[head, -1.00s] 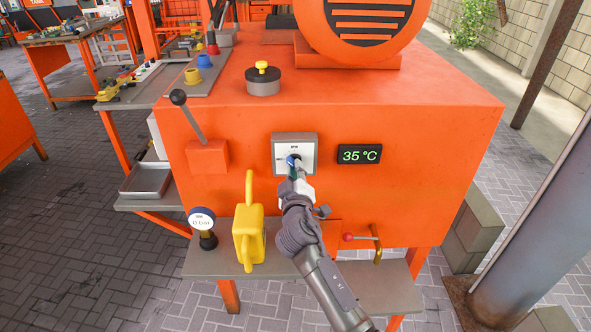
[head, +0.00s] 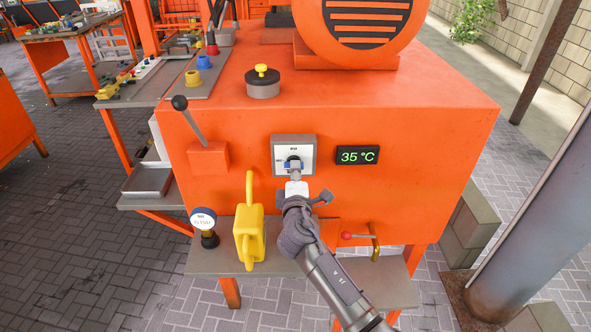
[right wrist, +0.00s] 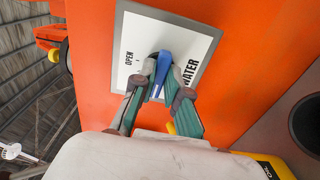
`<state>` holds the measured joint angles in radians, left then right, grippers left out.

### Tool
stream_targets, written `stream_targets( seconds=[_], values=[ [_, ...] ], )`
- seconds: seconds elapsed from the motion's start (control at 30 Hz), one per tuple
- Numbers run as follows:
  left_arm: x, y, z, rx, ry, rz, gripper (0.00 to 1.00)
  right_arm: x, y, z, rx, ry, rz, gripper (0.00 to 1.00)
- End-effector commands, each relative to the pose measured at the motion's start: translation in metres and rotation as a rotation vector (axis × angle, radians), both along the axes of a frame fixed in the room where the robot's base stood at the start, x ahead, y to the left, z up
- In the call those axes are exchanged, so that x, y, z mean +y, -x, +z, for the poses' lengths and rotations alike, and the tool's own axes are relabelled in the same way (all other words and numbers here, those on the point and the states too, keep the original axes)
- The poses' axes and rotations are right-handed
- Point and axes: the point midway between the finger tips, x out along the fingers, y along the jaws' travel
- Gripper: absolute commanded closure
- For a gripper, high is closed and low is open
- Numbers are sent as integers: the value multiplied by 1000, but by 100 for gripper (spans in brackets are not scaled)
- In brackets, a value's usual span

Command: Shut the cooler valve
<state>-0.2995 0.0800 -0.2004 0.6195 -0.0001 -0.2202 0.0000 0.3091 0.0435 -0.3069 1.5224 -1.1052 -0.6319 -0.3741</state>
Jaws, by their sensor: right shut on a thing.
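The cooler valve is a blue handle (right wrist: 163,68) on a white panel (head: 308,145) on the orange machine's front. In the right wrist view the panel (right wrist: 138,28) reads OPEN and WATER. My right gripper (head: 294,169) is at the handle in the head view. In the right wrist view, the fingers of my right gripper (right wrist: 158,92) are shut on the blue handle, one on each side. The fingers partly hide the handle and the panel's lettering. My left gripper is not in view.
A 35 °C display (head: 357,156) sits right of the panel. A black-knobbed lever (head: 190,118) stands to its left. A grey post (head: 535,215) stands at right.

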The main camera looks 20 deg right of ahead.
Motion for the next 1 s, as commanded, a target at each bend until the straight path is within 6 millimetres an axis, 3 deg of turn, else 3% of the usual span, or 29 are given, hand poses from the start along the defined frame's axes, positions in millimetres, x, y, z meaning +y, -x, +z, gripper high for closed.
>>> stream_targets(
  seconds=[0.6,0.63,0.77,1.0],
  values=[
    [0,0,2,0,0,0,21,0,0,0,13,44,1,100],
    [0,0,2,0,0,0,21,0,0,0,13,44,1,85],
    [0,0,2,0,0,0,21,0,0,0,12,43,1,63],
    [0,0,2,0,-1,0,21,0,0,0,12,41,0,61]
  ],
)
